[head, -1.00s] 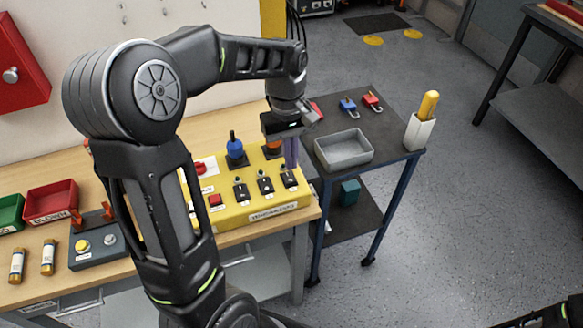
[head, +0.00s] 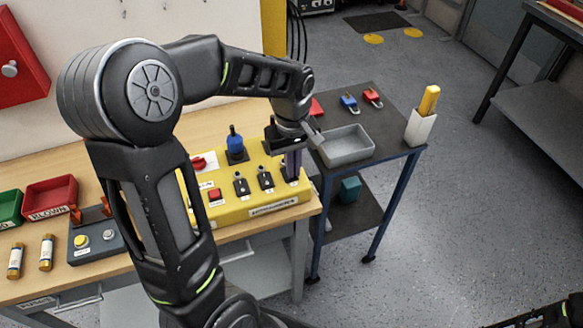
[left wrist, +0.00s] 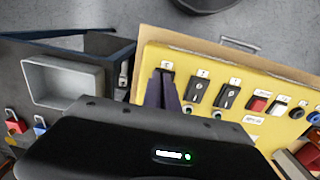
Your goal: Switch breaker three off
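The yellow panel (head: 235,207) on the wooden bench carries a row of three black breaker switches. The left one (head: 241,186) and middle one (head: 265,181) show clearly in the head view. The right-end breaker is largely hidden there by my left gripper (head: 292,172), which points down over it. In the left wrist view this breaker (left wrist: 168,71) is at the left end of the row, and the purple fingertips (left wrist: 163,78) are right at it. The fingers look shut together; whether they touch the lever is hidden. Its lever position cannot be told. My right gripper is out of view.
A dark side table with a grey tray (head: 345,147) and padlocks (head: 350,102) stands to the right. Red bin (head: 50,197) is at left.

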